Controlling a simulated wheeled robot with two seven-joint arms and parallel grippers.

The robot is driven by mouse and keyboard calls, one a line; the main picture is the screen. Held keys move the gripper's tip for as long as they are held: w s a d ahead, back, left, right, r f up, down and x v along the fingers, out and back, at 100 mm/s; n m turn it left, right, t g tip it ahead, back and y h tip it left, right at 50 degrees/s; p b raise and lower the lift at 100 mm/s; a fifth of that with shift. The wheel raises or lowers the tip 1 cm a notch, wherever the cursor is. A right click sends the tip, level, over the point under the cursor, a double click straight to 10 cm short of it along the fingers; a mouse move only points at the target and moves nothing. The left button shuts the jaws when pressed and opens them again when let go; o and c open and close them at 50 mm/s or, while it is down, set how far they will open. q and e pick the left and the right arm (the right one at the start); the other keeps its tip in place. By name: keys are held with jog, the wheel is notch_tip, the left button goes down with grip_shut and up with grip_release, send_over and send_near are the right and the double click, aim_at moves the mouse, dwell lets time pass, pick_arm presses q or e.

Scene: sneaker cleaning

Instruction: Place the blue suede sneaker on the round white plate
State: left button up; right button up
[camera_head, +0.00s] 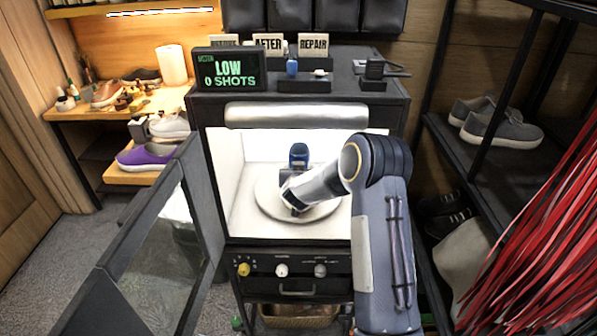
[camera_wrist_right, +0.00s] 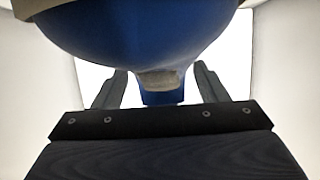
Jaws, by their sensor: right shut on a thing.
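The blue suede sneaker (camera_head: 299,155) is inside the lit box, over the round white plate (camera_head: 268,203). Most of it is hidden behind my right gripper (camera_head: 297,184) and arm in the head view. In the right wrist view the blue sneaker (camera_wrist_right: 150,45) fills the top, with a pale sole edge. The fingers of my right gripper (camera_wrist_right: 155,88) stand on both sides of its narrow lower part, shut on it. I cannot tell whether the sneaker touches the plate. My left gripper is not in view.
The box's glazed door (camera_head: 155,255) hangs open at the left. A front bar (camera_head: 296,115) crosses the top of the opening, and a knob panel (camera_head: 285,270) sits below. A shelf with grey sneakers (camera_head: 500,125) and red laces (camera_head: 550,220) are at the right.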

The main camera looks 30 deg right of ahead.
jog(key=shift+f+b, duration=0.35)
jog(key=shift+f, duration=0.1)
jog(key=o, duration=1.3)
jog(key=shift+r, duration=0.1)
jog(key=shift+o, duration=0.5)
jog(key=v, duration=0.8)
jog(key=shift+b, duration=0.3)
